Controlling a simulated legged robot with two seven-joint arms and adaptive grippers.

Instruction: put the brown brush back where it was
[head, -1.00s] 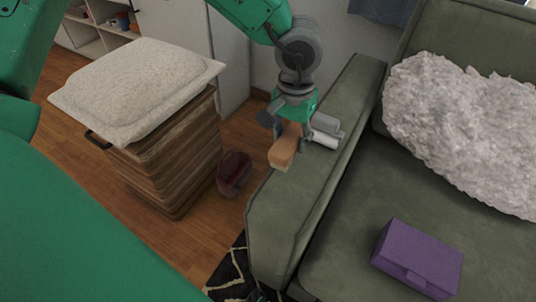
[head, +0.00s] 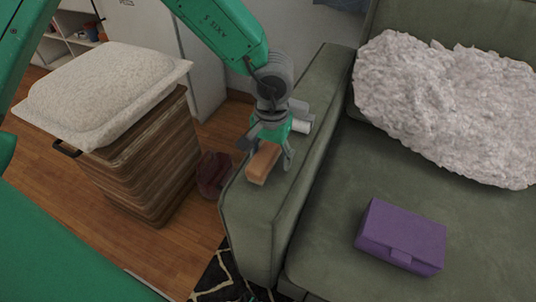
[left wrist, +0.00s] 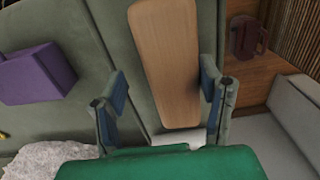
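The brown brush (head: 263,163) lies on top of the green sofa's left armrest (head: 300,150), near its front end. In the left wrist view the brush (left wrist: 167,62) shows as a long, flat wooden piece reaching in between my fingers. My left gripper (head: 270,146) is above the armrest, pointing down at the brush. Its two fingers are spread, one on each side of the brush, with a clear gap on one side in the left wrist view (left wrist: 163,98). Whether the other finger touches the brush I cannot tell. My right gripper is not seen.
A white cylinder (head: 302,127) lies on the armrest just behind my gripper. A purple box (head: 400,236) and a fluffy white heap (head: 440,105) are on the seat. A striped hamper (head: 150,165) with a pale lid and a dark red object (head: 213,174) stand left of the sofa.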

